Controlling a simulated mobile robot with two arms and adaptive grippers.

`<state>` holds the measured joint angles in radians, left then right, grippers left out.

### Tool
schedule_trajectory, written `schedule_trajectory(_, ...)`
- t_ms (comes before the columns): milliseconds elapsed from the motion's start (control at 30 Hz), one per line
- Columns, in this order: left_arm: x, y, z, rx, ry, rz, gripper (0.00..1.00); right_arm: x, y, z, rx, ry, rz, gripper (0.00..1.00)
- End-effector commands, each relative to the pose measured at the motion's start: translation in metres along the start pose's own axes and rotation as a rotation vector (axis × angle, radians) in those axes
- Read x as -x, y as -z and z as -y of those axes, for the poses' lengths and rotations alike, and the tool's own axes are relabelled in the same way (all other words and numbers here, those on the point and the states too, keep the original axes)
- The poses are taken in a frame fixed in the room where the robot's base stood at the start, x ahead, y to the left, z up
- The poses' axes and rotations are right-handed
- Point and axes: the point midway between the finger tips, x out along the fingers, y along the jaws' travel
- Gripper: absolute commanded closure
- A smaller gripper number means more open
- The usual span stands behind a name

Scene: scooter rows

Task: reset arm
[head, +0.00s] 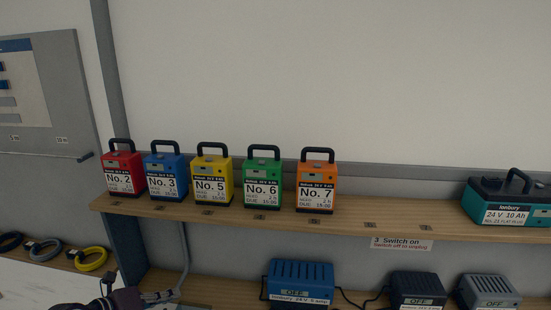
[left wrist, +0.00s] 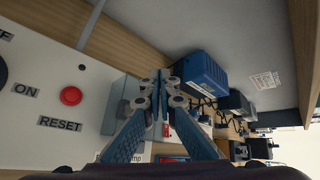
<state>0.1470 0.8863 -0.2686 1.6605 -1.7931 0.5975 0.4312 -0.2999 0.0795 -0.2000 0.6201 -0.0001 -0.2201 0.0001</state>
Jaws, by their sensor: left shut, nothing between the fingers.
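My left gripper (head: 160,296) shows at the bottom left of the head view, partly cut off by the lower edge. In the left wrist view its two blue fingers (left wrist: 161,85) come together at the tips, with nothing between them. It is shut and empty. My right gripper is in neither view.
A wooden shelf (head: 340,218) holds several coloured battery packs, including the orange No. 7 (head: 317,183), and a teal ionbury pack (head: 508,203). Below stand a blue charger (head: 300,280) and others. The left wrist view shows a red button (left wrist: 71,96) near the word RESET.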

Motion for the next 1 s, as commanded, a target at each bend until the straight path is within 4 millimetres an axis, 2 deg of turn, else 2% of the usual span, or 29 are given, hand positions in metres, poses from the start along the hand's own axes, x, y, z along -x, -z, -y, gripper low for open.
schedule_trajectory(33,-0.005,0.012,0.032,0.067,0.108,0.032,1.0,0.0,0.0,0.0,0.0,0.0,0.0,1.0)
schedule_trajectory(100,-0.003,0.015,0.074,0.183,0.255,0.106,1.0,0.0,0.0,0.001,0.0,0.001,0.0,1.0)
schedule_trajectory(200,0.011,0.008,0.115,0.38,0.422,0.227,1.0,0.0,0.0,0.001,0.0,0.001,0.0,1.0)
schedule_trajectory(267,0.023,0.001,0.128,0.513,0.495,0.307,1.0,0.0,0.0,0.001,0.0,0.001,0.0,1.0)
schedule_trajectory(333,0.039,-0.007,0.13,0.679,0.552,0.402,1.0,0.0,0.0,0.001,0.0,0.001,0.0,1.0)
schedule_trajectory(433,0.059,-0.013,0.112,0.932,0.578,0.539,1.0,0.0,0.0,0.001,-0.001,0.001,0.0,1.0)
schedule_trajectory(500,0.071,-0.009,0.09,1.114,0.557,0.629,1.0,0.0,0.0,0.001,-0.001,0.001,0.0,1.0)
schedule_trajectory(567,0.079,0.001,0.065,1.271,0.512,0.701,1.0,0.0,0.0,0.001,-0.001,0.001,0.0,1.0)
schedule_trajectory(633,0.087,0.023,0.036,1.453,0.432,0.772,1.0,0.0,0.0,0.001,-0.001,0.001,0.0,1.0)
schedule_trajectory(700,0.093,0.055,0.007,1.629,0.319,0.829,1.0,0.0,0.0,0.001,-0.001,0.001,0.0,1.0)
schedule_trajectory(767,0.098,0.089,-0.014,1.77,0.204,0.862,1.0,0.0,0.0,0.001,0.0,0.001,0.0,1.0)
schedule_trajectory(800,0.102,0.113,-0.025,1.853,0.121,0.874,1.0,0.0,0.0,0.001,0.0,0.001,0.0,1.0)
schedule_trajectory(900,0.111,0.172,-0.04,2.02,-0.08,0.877,1.0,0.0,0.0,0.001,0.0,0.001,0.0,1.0)
schedule_trajectory(1000,0.12,0.22,-0.043,2.128,-0.252,0.856,1.0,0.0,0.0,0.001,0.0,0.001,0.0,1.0)
